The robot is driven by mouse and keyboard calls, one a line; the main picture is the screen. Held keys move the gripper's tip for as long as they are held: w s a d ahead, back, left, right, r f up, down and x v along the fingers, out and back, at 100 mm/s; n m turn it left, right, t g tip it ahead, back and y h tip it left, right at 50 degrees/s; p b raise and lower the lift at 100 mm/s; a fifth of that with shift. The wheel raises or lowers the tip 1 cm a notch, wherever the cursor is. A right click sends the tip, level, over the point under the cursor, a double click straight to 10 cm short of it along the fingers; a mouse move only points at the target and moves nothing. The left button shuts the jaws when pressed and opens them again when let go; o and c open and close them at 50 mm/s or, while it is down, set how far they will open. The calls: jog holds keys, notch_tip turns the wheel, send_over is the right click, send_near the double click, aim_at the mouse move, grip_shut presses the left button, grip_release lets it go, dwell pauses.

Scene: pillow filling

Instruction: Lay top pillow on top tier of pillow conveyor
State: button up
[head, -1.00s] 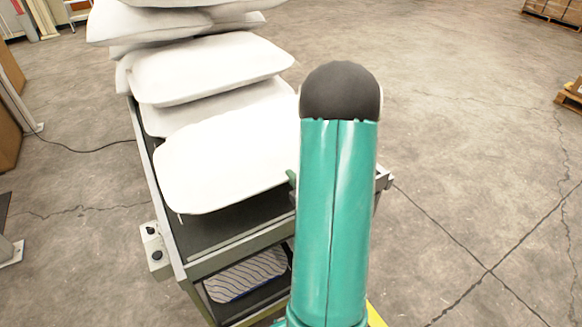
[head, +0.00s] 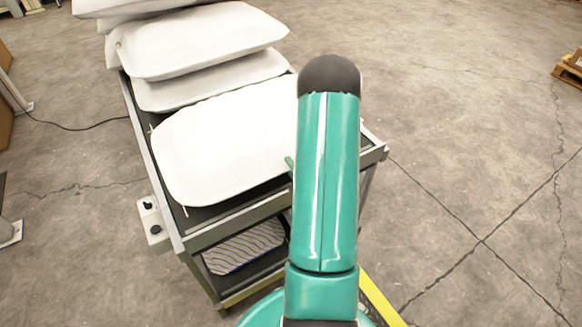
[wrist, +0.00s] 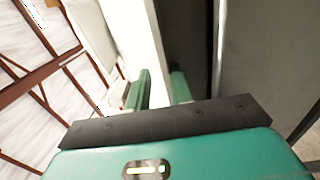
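A white pillow (head: 225,140) is at the front of the pillow conveyor, above its dark top tier (head: 195,214). I cannot tell whether it touches the tier. My gripper is mostly hidden behind my teal arm in the head view; a small green finger part shows at the pillow's right edge. In the wrist view my gripper (wrist: 160,92) has a finger on each side of a white band, the pillow's edge (wrist: 143,45), and looks shut on it. More white pillows (head: 205,38) are stacked farther back on the conveyor.
A small control box (head: 152,222) sticks out at the conveyor's left side. A cable runs over the floor at left. Open concrete floor (head: 460,170) lies to the right, with a wooden pallet (head: 570,68) at the far right.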

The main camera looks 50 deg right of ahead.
jog(key=o, duration=0.9)
jog(key=shift+c, duration=0.2)
jog(key=shift+f, duration=0.15)
jog(key=shift+s+f, duration=0.1)
jog(key=shift+s+a, duration=0.1)
jog(key=s, duration=0.1)
jog(key=s+a, duration=0.1)
jog(key=s, duration=0.1)
jog(key=shift+s+f+g, duration=0.15)
jog(key=shift+s+g, duration=0.05)
jog(key=shift+g, duration=0.1)
jog(key=v, duration=0.5)
jog(key=shift+s, duration=0.1)
